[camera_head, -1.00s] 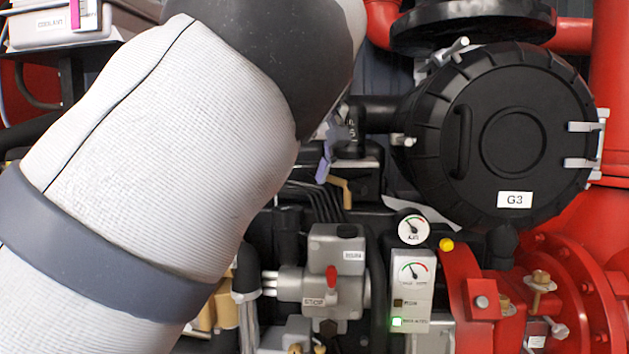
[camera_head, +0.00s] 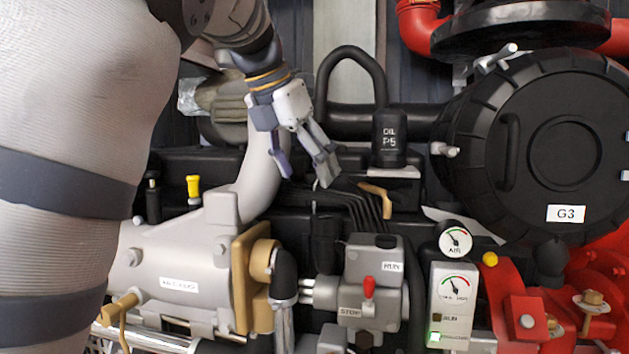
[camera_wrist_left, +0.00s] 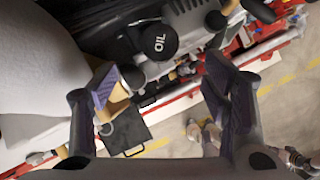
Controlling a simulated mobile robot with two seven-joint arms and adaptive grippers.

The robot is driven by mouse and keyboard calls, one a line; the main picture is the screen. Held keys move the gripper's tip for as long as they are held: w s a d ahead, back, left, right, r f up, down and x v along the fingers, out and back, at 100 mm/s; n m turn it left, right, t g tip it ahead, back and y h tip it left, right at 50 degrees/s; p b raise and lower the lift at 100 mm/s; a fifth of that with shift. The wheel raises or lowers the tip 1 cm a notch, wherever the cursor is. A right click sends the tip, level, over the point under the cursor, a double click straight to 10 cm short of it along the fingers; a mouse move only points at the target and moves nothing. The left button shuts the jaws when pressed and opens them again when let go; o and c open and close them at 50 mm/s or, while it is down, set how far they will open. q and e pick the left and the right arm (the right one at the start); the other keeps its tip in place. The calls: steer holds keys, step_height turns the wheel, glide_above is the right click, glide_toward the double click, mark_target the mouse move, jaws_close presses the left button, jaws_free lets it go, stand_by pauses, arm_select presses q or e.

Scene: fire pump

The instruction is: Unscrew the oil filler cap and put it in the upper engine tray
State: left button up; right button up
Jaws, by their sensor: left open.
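The oil filler cap (camera_wrist_left: 154,40), a round black cap with OIL in white letters, shows in the left wrist view. It lies ahead of my left gripper (camera_wrist_left: 158,88), near the line between its spread fingers, with nothing between them. In the head view, my left gripper (camera_head: 303,163) hangs open above the engine's dark pipes. To its right stands a black cylinder marked OIL P5 (camera_head: 389,138), apart from the fingers; I cannot tell whether it is the same part. I cannot make out the upper engine tray. My right gripper is not in view.
The large round black G3 housing (camera_head: 562,150) stands at the right. A black hose (camera_head: 350,58) loops behind my gripper. A grey pipe (camera_head: 262,160) rises just left of the fingers, with a yellow-handled dipstick (camera_head: 194,188) farther left. A grey STOP box (camera_head: 374,275) sits below.

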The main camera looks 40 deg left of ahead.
mark_target(325, 217)
arm_select(q)
steer(key=x, duration=1)
steer(key=shift+w+f, duration=0.1)
steer(key=shift+w+f, duration=0.1)
steer(key=shift+f, duration=0.1)
steer(key=shift+c, duration=0.5)
jaws_close()
